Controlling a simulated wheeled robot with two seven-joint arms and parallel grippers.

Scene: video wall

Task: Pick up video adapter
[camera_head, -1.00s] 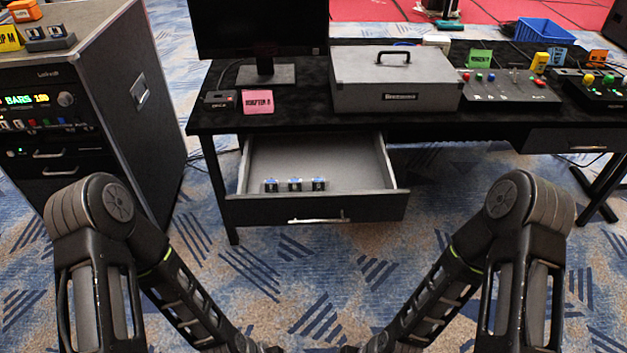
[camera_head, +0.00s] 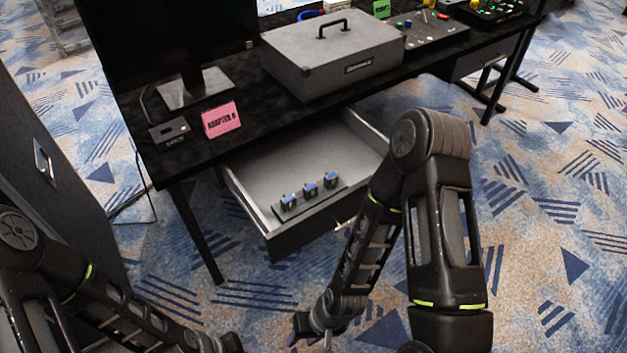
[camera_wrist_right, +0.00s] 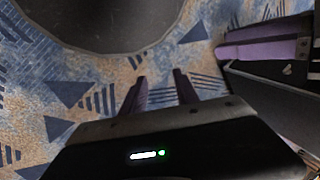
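Three small black video adapters with blue tops stand in a row at the front of the open drawer (camera_head: 264,176): left (camera_head: 289,202), middle (camera_head: 310,190) and right (camera_head: 331,180). My right gripper (camera_head: 318,338) is low at the bottom edge of the head view, in front of and below the drawer, apart from the adapters. In the right wrist view its two purple fingers (camera_wrist_right: 163,90) are apart with only carpet between them. My left gripper (camera_head: 238,347) barely shows at the bottom edge; its fingertips cannot be made out.
The black table (camera_head: 180,160) carries a monitor (camera_head: 140,50), a pink label card (camera_head: 221,120), a small black box (camera_head: 170,133), a grey case (camera_head: 333,55) and control panels. The drawer front and handle stand out toward me. A dark cabinet (camera_head: 45,190) is at the left.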

